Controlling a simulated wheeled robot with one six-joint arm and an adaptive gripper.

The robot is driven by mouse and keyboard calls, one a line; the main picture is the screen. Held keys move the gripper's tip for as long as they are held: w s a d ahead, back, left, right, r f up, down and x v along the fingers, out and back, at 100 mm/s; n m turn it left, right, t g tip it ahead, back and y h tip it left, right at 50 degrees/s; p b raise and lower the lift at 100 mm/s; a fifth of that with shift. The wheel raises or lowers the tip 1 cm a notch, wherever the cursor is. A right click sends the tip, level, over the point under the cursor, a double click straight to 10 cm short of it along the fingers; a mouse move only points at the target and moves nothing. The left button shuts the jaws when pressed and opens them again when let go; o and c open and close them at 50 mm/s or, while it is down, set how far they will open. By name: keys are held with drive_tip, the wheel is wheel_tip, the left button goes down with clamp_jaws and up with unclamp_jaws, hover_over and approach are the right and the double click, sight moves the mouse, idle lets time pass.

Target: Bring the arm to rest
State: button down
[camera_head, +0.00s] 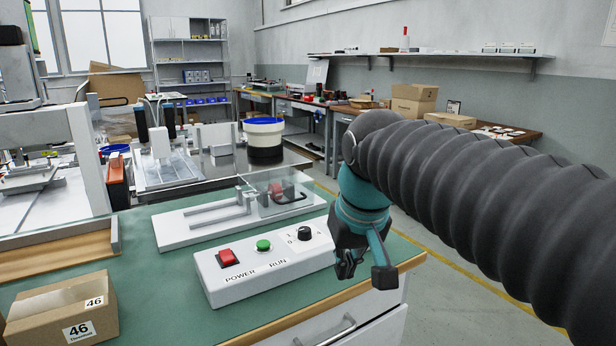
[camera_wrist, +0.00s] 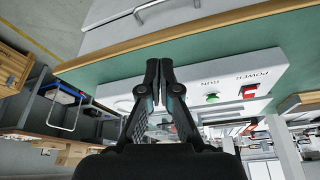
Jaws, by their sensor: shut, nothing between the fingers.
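My arm reaches in from the right in the head view. My gripper (camera_head: 364,262) hangs near the front edge of the green bench, beside the right end of the white control box (camera_head: 270,262). In the wrist view my gripper (camera_wrist: 158,66) shows its two fingertips together, with nothing between them. The control box has a red POWER button (camera_head: 227,257), a green RUN button (camera_head: 263,245) and a dark knob (camera_head: 304,233). In the wrist view the red button (camera_wrist: 249,91) and green button (camera_wrist: 212,97) show upside down. I cannot tell whether the gripper touches the box.
A white fixture (camera_head: 230,215) with a clear guard stands behind the control box. A cardboard box (camera_head: 62,312) marked 46 sits at the front left of the green bench top (camera_head: 160,310). Drawers (camera_head: 360,325) are below the front edge. Open floor (camera_head: 440,300) lies to the right.

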drive_tip(key=s+d+f+m+t+h, duration=0.1)
drive_tip(key=s+d+f+m+t, duration=0.1)
drive_tip(key=s+d+f, duration=0.8)
wheel_tip(320, 180, down, 3)
drive_tip(key=s, duration=0.2)
drive_tip(key=shift+s+r+m, duration=0.2)
drive_tip(key=shift+s+m, duration=0.1)
drive_tip(key=shift+m, duration=0.1)
